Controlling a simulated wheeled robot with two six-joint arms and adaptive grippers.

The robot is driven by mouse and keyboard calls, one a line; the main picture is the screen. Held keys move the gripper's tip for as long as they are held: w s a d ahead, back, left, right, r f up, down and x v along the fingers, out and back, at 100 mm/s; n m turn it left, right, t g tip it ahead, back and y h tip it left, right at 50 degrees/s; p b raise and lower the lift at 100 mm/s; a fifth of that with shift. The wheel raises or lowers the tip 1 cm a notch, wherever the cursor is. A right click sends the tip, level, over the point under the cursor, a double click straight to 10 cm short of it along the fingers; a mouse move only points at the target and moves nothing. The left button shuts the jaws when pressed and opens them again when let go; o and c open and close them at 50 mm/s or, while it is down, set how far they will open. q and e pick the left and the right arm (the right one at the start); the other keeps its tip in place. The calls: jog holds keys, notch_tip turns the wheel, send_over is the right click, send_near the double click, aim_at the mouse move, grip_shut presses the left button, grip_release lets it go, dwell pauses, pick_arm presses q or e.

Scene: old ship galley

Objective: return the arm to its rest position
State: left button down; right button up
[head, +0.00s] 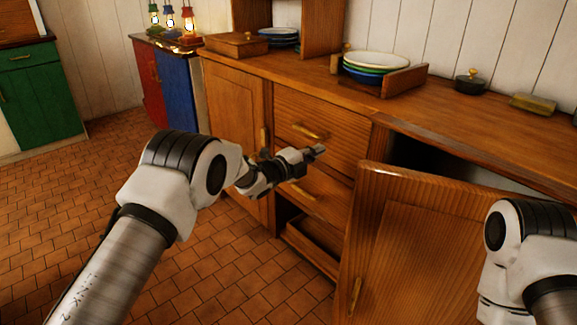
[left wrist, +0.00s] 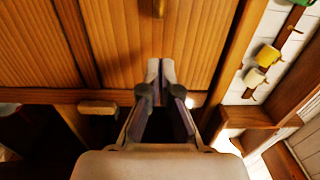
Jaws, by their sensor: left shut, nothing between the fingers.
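My left arm (head: 190,160) reaches in from the left in the head view. Its left gripper (head: 318,151) is in front of the wooden cabinet's drawers, close to the drawer fronts. In the left wrist view the left gripper (left wrist: 160,68) has its fingers together and holds nothing. Whether it touches the wood cannot be told. My right arm (head: 520,245) shows at the lower right of the head view; its gripper is not visible.
The cabinet door (head: 410,240) at the right stands open, with a dark gap behind it. A lower drawer (head: 310,250) is pulled out. Stacked plates (head: 375,62), a dark lidded pot (head: 470,84) and a wooden box (head: 236,44) stand on the counter. The tiled floor at left is clear.

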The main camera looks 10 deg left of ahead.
pick_arm(q)
jog(key=s+a+f+n+g+y, duration=0.3)
jog(key=s+a+f+n, duration=0.2)
jog(key=s+f, duration=0.65)
jog(key=s+a+f+n+g+y, duration=0.2)
jog(key=s+a+f+n, duration=0.2)
jog(key=s+f, duration=0.7)
jog(key=s+a+f+n+g+y, duration=0.3)
jog(key=s+a+f+n, duration=0.2)
jog(key=s+f, duration=0.6)
jog(key=s+a+n+g+y, duration=0.25)
jog(key=s+n, duration=0.35)
jog(key=s, duration=0.5)
jog(key=s+a+n+g+y, duration=0.15)
jog(key=s+n+g, duration=0.3)
jog(key=s, duration=0.75)
notch_tip(320, 180, up, 23)
jog(key=n+p, duration=0.1)
jog(key=p, duration=2.2)
jog(key=shift+w+a+t+h, duration=0.15)
jog(key=shift+w+t+h, duration=0.15)
jog(key=shift+w+h, duration=0.1)
